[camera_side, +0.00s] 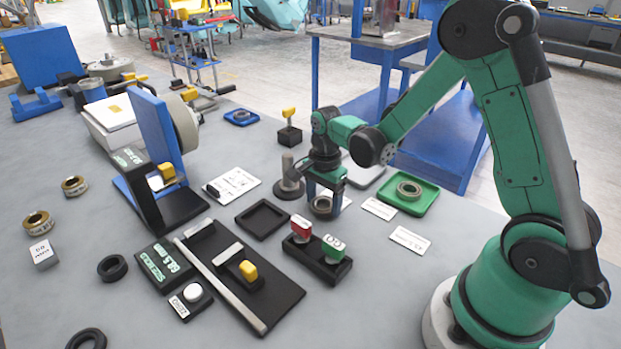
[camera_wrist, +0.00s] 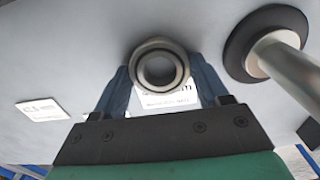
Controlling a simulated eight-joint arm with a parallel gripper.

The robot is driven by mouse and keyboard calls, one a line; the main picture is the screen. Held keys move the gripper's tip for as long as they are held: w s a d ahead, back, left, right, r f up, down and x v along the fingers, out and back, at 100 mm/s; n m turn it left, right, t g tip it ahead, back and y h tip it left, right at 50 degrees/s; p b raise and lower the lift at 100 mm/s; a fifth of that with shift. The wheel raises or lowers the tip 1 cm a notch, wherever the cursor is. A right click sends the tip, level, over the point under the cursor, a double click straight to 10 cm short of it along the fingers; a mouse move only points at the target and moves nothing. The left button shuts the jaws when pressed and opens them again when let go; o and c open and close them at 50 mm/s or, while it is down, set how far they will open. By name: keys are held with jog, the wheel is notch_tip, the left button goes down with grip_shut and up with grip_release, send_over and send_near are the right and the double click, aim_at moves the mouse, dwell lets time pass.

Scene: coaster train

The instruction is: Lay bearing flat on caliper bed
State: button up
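A grey ring-shaped bearing (camera_side: 322,207) sits between the fingertips of my gripper (camera_side: 324,199), low over a white card. In the wrist view the bearing (camera_wrist: 137,68) lies between the two blue fingers, which touch its sides. My gripper (camera_wrist: 160,75) looks shut on it. Whether the bearing still touches the surface below is hard to tell.
A post on a round black base (camera_side: 289,193) stands close left of my gripper. A black holder (camera_side: 322,267) with red and green tags lies between gripper and bed's right side. An empty black square tray (camera_side: 263,204) lies nearby. A green tray (camera_side: 428,203) holds another ring.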

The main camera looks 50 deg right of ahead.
jog(key=c, duration=0.5)
jog(key=shift+r, duration=2.25)
jog(key=shift+c, duration=0.2)
jog(key=w+a+n, duration=0.1)
jog(key=a+n, duration=0.1)
jog(key=w+a+n, duration=0.2)
jog(key=a+n, duration=0.1)
jog(key=w+a+n, duration=0.1)
jog(key=a+n, duration=0.2)
jog(key=shift+w+a+r, duration=0.1)
jog(key=shift+w+r, duration=0.2)
jog(key=shift+w, duration=0.1)
jog(key=a+n, duration=0.3)
jog(key=w+a+n, duration=0.1)
jog(key=a+n, duration=0.2)
jog(key=a, duration=0.1)
jog(key=w+a+n, duration=0.1)
jog(key=a+n, duration=0.2)
jog(key=shift+a+r+g, duration=0.2)
jog(key=shift+r+g, duration=0.1)
jog(key=shift+g, duration=0.1)
jog(key=shift+a+n, duration=0.45)
jog(key=shift+n, duration=0.05)
